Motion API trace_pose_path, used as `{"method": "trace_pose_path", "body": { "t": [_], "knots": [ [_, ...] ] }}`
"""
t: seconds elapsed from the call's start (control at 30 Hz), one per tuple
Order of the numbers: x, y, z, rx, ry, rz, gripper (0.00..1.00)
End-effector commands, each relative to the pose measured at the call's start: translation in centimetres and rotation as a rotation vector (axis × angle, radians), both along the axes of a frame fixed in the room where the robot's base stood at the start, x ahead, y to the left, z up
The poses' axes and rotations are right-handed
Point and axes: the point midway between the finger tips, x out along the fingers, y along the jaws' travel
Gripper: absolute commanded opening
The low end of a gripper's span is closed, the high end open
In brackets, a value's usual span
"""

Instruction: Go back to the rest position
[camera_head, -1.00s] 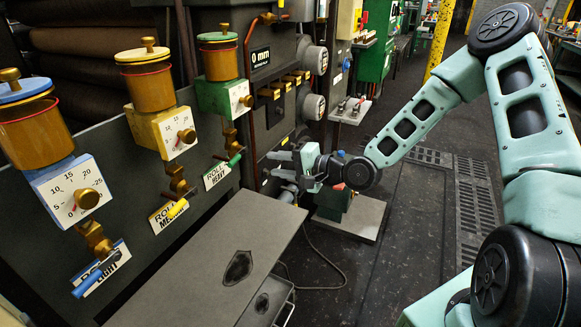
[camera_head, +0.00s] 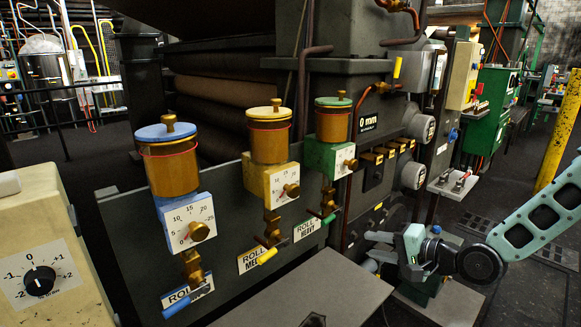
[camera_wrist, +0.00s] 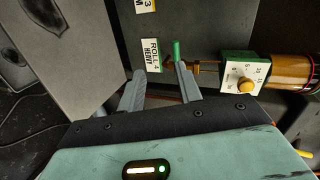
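My gripper (camera_head: 368,247) is at the right in the head view, level and pointing left towards the panel with the oilers. Its two grey fingers are apart, with nothing between them. In the wrist view my gripper (camera_wrist: 160,70) also shows spread fingers. The green-handled valve (camera_head: 330,217) by the ROLL HEAVY plate (camera_head: 307,225) lies beyond the fingertips. In the wrist view its green handle (camera_wrist: 176,50) appears close to the right fingertip; I cannot tell whether they touch.
The grey tabletop (camera_head: 310,290) lies below and left of my gripper. Three oilers, blue (camera_head: 168,160), yellow (camera_head: 269,145) and green (camera_head: 332,125), line the panel. A beige box with a dial (camera_head: 39,280) stands at left. A yellow post (camera_head: 562,135) is at right.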

Motion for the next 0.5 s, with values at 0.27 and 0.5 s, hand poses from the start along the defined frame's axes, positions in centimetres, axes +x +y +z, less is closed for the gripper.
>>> {"method": "trace_pose_path", "body": {
  "t": [0.27, 0.5],
  "knots": [
    [-7.0, 6.3, -1.2, -0.637, 0.111, 0.396, 0.35],
    [-14.9, 8.4, 2.5, -1.058, 0.153, 0.722, 0.35]
  ]
}}
